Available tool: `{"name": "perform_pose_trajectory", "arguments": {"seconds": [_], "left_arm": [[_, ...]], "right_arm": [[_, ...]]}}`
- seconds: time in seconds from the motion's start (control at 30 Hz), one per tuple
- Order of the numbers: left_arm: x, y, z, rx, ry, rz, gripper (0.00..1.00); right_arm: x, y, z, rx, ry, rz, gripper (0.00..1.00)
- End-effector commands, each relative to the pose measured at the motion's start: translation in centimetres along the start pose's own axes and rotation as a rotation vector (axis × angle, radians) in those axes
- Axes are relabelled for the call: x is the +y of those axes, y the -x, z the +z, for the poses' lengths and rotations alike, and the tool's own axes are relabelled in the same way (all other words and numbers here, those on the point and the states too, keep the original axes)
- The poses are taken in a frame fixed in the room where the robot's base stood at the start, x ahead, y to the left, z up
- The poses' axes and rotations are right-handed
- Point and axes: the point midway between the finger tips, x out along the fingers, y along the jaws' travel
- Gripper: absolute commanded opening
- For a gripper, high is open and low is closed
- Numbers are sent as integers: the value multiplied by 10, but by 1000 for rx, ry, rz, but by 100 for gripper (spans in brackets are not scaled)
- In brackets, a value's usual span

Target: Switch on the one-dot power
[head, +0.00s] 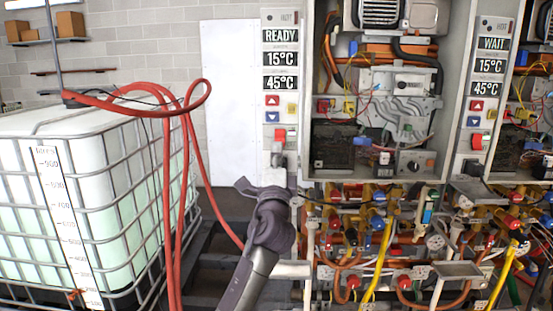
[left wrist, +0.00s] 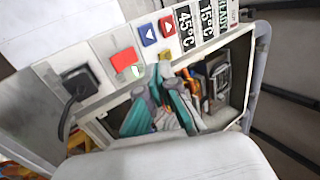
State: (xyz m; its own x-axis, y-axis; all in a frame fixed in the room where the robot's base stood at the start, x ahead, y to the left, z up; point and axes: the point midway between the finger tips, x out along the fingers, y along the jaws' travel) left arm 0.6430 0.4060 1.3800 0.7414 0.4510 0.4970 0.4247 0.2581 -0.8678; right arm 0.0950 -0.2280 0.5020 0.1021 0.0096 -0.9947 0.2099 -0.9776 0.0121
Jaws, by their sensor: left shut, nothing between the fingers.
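The left heater's control panel (head: 281,70) reads READY, 15°C and 45°C. Its red power switch (head: 280,135) sits below the red and blue arrow buttons. In the left wrist view the panel is tilted, and the red switch (left wrist: 122,62) shows a green lit spot at its side. My left gripper (head: 278,160) is shut and empty, just below this switch; the exact gap is unclear. A second panel (head: 490,66) on the right reads WAIT, with its own red switch (head: 476,141). Any dot marks are too small to read. My right gripper is not in view.
A black socket (left wrist: 78,82) sits beside the left switch. Open heater innards (head: 385,110) lie right of the left panel, with valves and pipes (head: 375,225) below. A caged water tank (head: 75,200) and red hoses (head: 185,150) stand left.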

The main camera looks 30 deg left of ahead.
Motion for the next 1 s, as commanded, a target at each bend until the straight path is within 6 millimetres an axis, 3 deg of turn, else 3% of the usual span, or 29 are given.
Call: {"name": "perform_pose_trajectory", "arguments": {"seconds": [0.23, 0.83, 0.93, 1.0], "left_arm": [[-12, 22, 0, 1, 1, 1, 0], [-13, 24, 0, 1, 1, 2, 0], [-2, 31, -1, 2, 24, 32, 0], [17, 46, -3, 4, 72, 93, 0]], "right_arm": [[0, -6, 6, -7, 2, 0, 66], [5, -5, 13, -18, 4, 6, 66], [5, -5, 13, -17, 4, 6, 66], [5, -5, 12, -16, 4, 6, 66]]}}
